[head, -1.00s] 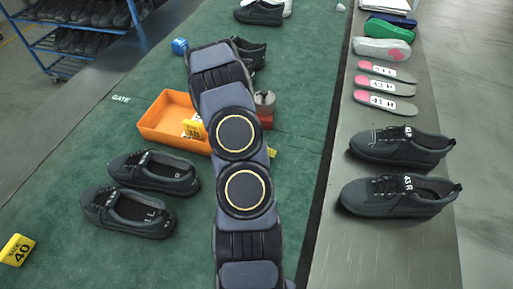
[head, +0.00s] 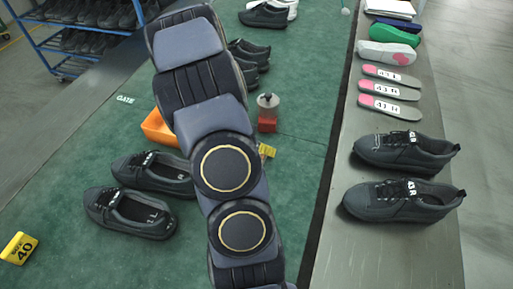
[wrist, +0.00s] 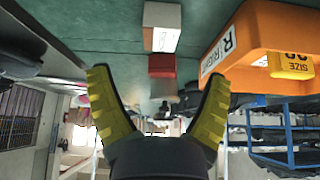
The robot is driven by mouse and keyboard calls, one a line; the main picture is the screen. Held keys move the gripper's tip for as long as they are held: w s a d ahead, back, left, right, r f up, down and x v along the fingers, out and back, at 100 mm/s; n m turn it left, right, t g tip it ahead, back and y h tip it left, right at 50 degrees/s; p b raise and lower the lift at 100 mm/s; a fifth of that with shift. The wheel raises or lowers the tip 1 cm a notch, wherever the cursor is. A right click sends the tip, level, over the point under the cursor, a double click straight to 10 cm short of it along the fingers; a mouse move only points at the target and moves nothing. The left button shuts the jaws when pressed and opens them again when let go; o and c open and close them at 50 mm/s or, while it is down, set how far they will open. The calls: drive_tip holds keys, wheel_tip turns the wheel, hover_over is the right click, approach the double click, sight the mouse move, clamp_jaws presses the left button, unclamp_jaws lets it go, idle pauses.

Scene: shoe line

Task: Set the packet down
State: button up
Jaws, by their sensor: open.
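My gripper (wrist: 157,76) is open in the wrist view, with its two yellow-padded fingers spread and nothing between them. It is hidden or out of frame in the head view, where only my arm shows. A small pale block with a white printed face (wrist: 162,38) rests on the green surface in the wrist view, beyond the fingertips and apart from them. I cannot tell whether this is the packet, and no other thing is clearly a packet. The orange bin (head: 158,130) is mostly covered by my arm; in the wrist view its labelled wall (wrist: 262,35) is at the upper right.
Black shoes (head: 131,213) and a size 40 tag (head: 19,248) are on the left. Shoes (head: 404,200) and insoles (head: 390,106) line the grey strip at right.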

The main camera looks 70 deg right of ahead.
drive_tip(key=shift+v, duration=0.95)
drive_tip(key=w+a+r+n+t+y, duration=0.15)
drive_tip(key=w+a+r+n, duration=0.35)
drive_tip(key=a, duration=0.5)
drive_tip(key=w+a+r+n+t+y, duration=0.1)
drive_tip(key=w+a+r+n+y, duration=0.2)
drive_tip(key=w+a+r, duration=0.5)
drive_tip(key=s+a+r+n+g, duration=0.1)
drive_tip(key=s+a+r+n, duration=0.1)
drive_tip(key=s+a+n, duration=0.1)
drive_tip(key=s+a+r+n+g+y, duration=0.1)
drive_tip(key=s+a+r+n, duration=0.1)
drive_tip(key=s+a+n, duration=0.2)
drive_tip(key=s+a+r+n+g, duration=0.2)
drive_tip(key=s+a+r+n, duration=0.1)
drive_tip(key=s+a, duration=0.4)
drive_tip(key=a, duration=0.3)
drive_tip(key=shift+s+y, duration=0.15)
drive_tip(key=shift+y, duration=0.2)
drive_tip(key=shift+a, duration=0.2)
